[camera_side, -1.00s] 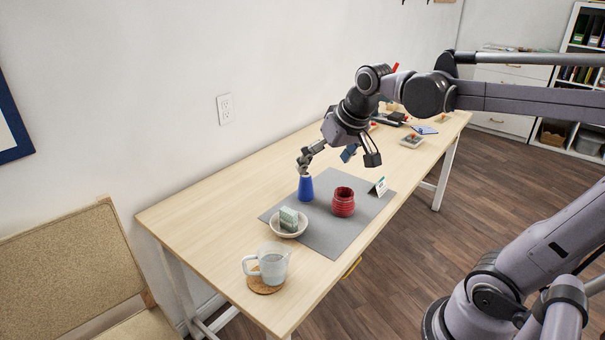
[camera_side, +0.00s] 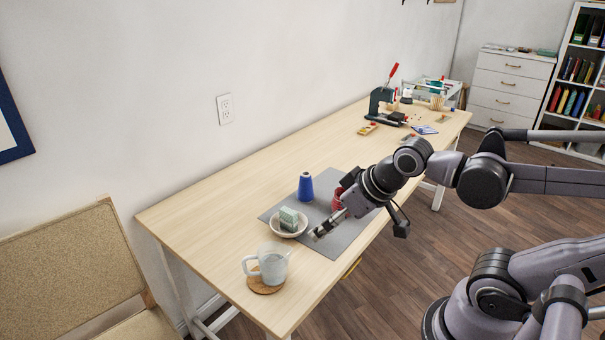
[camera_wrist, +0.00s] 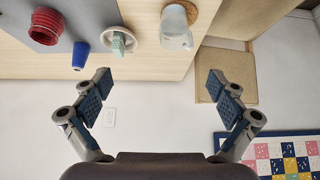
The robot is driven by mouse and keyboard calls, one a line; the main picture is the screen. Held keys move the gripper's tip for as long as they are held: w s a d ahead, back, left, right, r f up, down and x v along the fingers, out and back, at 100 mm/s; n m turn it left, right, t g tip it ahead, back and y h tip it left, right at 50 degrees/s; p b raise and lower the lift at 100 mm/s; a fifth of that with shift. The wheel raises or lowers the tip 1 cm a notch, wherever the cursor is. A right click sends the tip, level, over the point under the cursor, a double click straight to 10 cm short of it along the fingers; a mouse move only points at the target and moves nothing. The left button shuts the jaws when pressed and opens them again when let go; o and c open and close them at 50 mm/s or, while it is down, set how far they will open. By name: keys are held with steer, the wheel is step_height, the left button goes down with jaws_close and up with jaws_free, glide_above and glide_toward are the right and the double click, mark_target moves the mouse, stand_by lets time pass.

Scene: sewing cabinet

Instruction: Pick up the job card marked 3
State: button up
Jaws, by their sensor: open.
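No job card shows in either view now. My arm covers the right end of the grey mat (camera_side: 330,246), where a small standing card showed a second ago; its marking was too small to read. My gripper (camera_side: 318,236) is low over the front of the mat, to the right of the white bowl and in front of the red pot. In the wrist view my gripper (camera_wrist: 160,92) is open and empty, its two blue-padded fingers wide apart.
A blue cone (camera_side: 305,188), a partly hidden red ribbed pot (camera_side: 338,197) and a white bowl (camera_side: 289,232) holding a green block (camera_side: 289,217) stand on the mat. A glass pitcher (camera_side: 273,266) stands on a cork coaster (camera_side: 265,286). The table's left back is clear.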

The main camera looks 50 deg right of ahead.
steer(key=w+d+r+g+h, duration=0.1)
steer(key=w+d+r+g, duration=0.1)
steer(key=w+d, duration=0.75)
steer(key=w+d+r+g, duration=0.2)
steer(key=w+d, duration=0.4)
steer(key=d, duration=0.7)
steer(key=s+d+f+g, duration=0.1)
steer(key=d+f, duration=0.4)
steer(key=d, duration=0.4)
steer(key=s+d+f+g+y, duration=0.15)
steer(key=d+f, duration=0.25)
steer(key=d, duration=0.4)
steer(key=s+d+f+g+h, duration=0.1)
steer(key=s+d+f, duration=0.1)
steer(key=d+f, duration=0.5)
steer(key=shift+t+y, duration=0.25)
steer(key=f, duration=0.2)
steer(key=d+f, duration=0.1)
steer(key=f, duration=0.2)
steer(key=d+f, duration=0.1)
steer(key=f, duration=0.2)
steer(key=shift+w+d+f, duration=0.1)
steer(key=shift+d+f, duration=0.1)
steer(key=c, duration=0.9)
